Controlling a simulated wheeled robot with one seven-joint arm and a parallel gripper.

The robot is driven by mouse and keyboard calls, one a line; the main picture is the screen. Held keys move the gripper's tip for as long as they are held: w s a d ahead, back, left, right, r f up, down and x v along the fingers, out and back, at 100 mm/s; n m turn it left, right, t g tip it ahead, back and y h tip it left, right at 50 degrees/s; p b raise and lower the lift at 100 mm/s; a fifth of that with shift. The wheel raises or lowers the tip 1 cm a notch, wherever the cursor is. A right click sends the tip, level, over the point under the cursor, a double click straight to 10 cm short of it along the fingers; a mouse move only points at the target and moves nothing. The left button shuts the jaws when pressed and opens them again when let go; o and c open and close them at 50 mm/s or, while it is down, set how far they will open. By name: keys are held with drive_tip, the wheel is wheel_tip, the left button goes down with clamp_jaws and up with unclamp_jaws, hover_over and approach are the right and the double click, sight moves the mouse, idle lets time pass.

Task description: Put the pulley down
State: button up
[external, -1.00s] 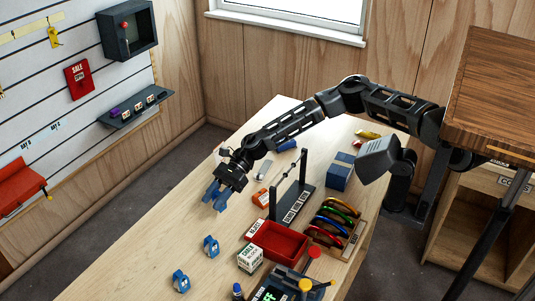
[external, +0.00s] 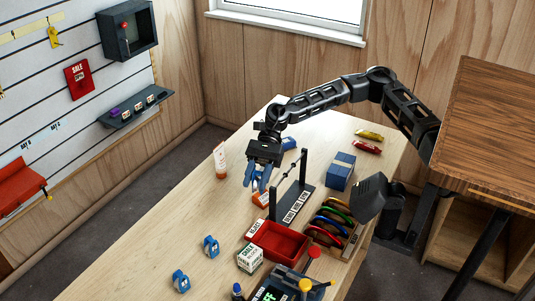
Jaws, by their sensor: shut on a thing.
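My gripper (external: 257,182) is over the far-middle part of the table, pointing down, with blue fingers. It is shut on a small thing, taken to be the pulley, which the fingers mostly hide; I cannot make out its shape. An orange item (external: 262,199) lies on the table just below and beside the fingertips. I cannot tell exactly how high the fingers are above the wood. Two small blue devices (external: 211,246) (external: 180,281) stand on the near left part of the table.
A dark rack with two posts (external: 296,203) stands right of my gripper. Nearer are a red tray (external: 279,241), a box (external: 250,258) and a holder of coloured rings (external: 332,222). The table's left middle is bare.

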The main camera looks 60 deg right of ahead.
sight(256, 191)
drive_tip(key=s+a+n+g+b, duration=0.1)
drive_tip(key=s+n+g+b, duration=0.1)
drive_tip(key=s, duration=0.4)
drive_tip(key=shift+h, duration=0.4)
drive_tip(key=shift+w+a+f+p, duration=0.15)
drive_tip(key=shift+a+f+p, duration=0.05)
drive_tip(key=shift+a+f, duration=1.65)
drive_tip(key=shift+w+a+f+p, duration=0.1)
drive_tip(key=shift+a+f+p, duration=0.1)
drive_tip(key=shift+a+f, duration=1.6)
drive_tip(key=shift+w+a+f+p, duration=0.2)
drive_tip(key=shift+a+f, duration=1.05)
drive_tip(key=shift+a, duration=1.15)
drive_tip(key=shift+f, duration=0.2)
drive_tip(key=o, duration=1.1)
drive_tip(key=shift+c, duration=0.2)
drive_tip(key=shift+r, duration=0.15)
drive_tip(key=shift+d+r, duration=0.1)
drive_tip(key=shift+r, duration=0.05)
drive_tip(key=b+v, duration=0.1)
drive_tip(key=v, duration=1)
drive_tip(key=shift+w+d, duration=0.3)
drive_tip(key=shift+d, duration=0.05)
